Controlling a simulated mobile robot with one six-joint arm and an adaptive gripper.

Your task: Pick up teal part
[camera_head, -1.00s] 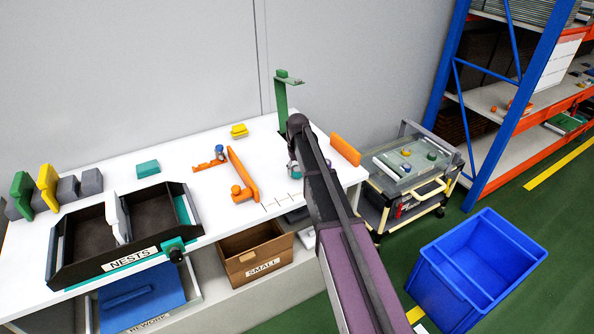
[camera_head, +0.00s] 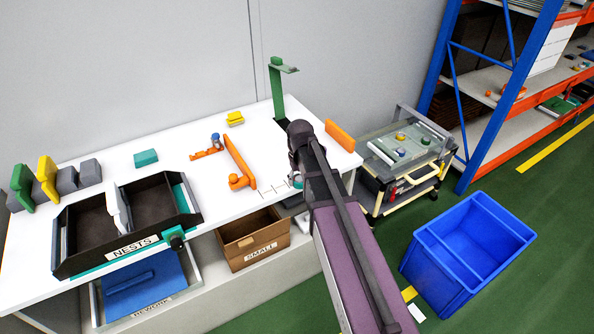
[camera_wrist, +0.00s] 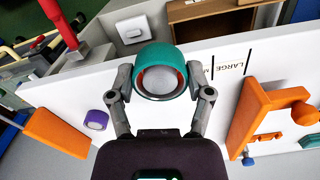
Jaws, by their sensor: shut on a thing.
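The teal part (camera_wrist: 160,55) is a round ring with an orange-red inner rim and a pale grey dome inside. It sits between the two fingers of my gripper (camera_wrist: 160,80) in the wrist view, which is shut on it. In the head view only a small bit of the teal part (camera_head: 297,182) shows beside my arm, near the table's front edge. My arm hides most of the gripper there. I cannot tell how high the part is above the table.
An orange bracket (camera_head: 240,165) stands left of my arm and an orange plate (camera_head: 340,135) right of it. A small purple part (camera_wrist: 95,120) lies nearby. A green stand (camera_head: 277,95) rises behind. A teal block (camera_head: 146,158) lies farther left. A blue bin (camera_head: 430,275) is on the floor.

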